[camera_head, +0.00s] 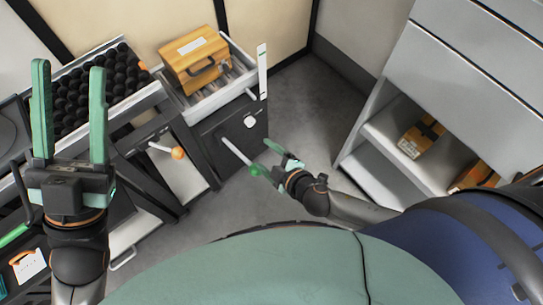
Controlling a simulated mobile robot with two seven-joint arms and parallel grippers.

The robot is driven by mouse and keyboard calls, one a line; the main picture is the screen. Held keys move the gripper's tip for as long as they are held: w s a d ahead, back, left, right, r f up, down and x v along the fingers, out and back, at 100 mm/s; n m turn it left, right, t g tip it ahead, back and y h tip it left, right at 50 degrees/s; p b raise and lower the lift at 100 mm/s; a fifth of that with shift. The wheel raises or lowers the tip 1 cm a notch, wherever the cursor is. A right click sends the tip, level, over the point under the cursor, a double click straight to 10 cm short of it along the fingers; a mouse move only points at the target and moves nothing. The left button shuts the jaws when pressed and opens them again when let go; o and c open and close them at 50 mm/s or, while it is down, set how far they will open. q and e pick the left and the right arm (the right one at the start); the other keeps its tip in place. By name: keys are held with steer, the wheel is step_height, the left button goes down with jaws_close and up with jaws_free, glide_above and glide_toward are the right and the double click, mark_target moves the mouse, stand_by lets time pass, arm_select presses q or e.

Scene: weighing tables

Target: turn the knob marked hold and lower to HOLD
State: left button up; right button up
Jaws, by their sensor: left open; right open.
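A white round knob (249,122) sits on the dark front panel (228,135) below a white tray. Any HOLD or LOWER marking is too small to read, so I cannot tell its setting or confirm it is the named knob. My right gripper (265,158) is open, its green fingers pointing toward the panel, below and right of the knob and apart from it in the picture. A pale rod (236,151) runs from the panel toward its lower finger; whether they touch is unclear. My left gripper (69,72) is open and empty at the far left.
The white tray (188,108) holds a wooden case (195,60) with a handle. A rack of black balls (88,85) stands left. An orange-ended lever (178,153) projects below. Grey shelves (400,150) with boxes stand right; the floor (310,105) between is clear.

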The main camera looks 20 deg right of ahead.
arm_select(q)
steer(key=shift+s+r+p, duration=0.35)
steer(key=shift+r+p, duration=0.15)
steer(key=shift+r, duration=0.35)
arm_select(e)
steer(key=shift+s+d+r+m, duration=0.1)
steer(key=shift+s+r+m, duration=0.6)
steer(key=shift+s, duration=0.1)
